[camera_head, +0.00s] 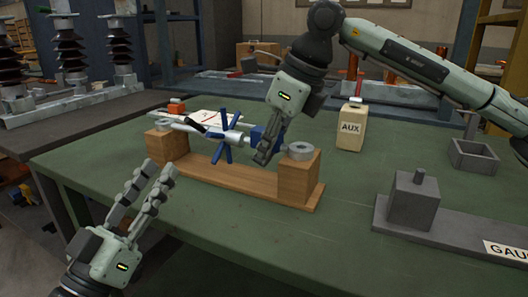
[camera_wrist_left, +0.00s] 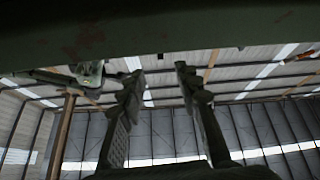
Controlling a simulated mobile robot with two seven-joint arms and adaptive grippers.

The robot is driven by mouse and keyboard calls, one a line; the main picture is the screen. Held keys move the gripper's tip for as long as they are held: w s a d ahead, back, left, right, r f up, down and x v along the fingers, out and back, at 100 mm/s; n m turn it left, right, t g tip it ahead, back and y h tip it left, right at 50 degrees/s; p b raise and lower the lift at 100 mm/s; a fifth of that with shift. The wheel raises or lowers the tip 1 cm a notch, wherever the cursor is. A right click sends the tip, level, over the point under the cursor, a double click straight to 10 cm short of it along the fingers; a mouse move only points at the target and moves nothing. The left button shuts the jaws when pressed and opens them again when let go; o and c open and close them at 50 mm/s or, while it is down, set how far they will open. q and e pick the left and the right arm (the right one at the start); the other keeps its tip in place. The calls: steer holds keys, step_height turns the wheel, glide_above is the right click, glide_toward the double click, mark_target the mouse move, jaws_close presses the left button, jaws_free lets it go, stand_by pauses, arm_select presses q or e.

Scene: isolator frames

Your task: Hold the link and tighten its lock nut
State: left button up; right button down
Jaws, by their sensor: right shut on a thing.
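The link (camera_head: 182,124), a pale rod, lies across a wooden stand (camera_head: 222,182) on the green table. A blue spoked piece (camera_head: 229,150), which looks like the lock nut, sits around the rod near the stand's middle. My right gripper (camera_head: 265,152) reaches down from above at the link's right part, beside a blue section (camera_head: 257,134). It is shut on the link there, and its fingers hide part of the grip. My left gripper (camera_head: 149,184) is open and empty in front of the stand's left end, apart from the link. Its spread fingers show in the left wrist view (camera_wrist_left: 157,80).
A metal ring (camera_head: 301,151) tops the stand's right block. A tan AUX box (camera_head: 351,127) stands behind it. A grey gauge fixture (camera_head: 412,203) and an open grey tray (camera_head: 474,156) are at the right. The table front is clear.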

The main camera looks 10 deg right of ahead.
mark_target(191, 123)
arm_select(q)
steer(key=r, duration=0.1)
steer(key=w+a+r+m+g, duration=0.1)
steer(key=w+a+r+g, duration=0.1)
steer(key=r, duration=0.1)
steer(key=shift+w+a+y, duration=0.15)
steer(key=shift+y, duration=0.15)
steer(key=w+d+m+g, duration=0.1)
steer(key=w+d, duration=0.1)
steer(key=w+d+r+m+g, duration=0.1)
steer(key=w+d+g, duration=0.1)
steer(key=d, duration=0.1)
steer(key=w+d+m+g, duration=0.1)
steer(key=w+d, duration=0.1)
steer(key=d, duration=0.1)
steer(key=shift+w+d+r+m, duration=0.15)
steer(key=shift+r+m, duration=0.2)
steer(key=shift+m, duration=0.05)
jaws_close()
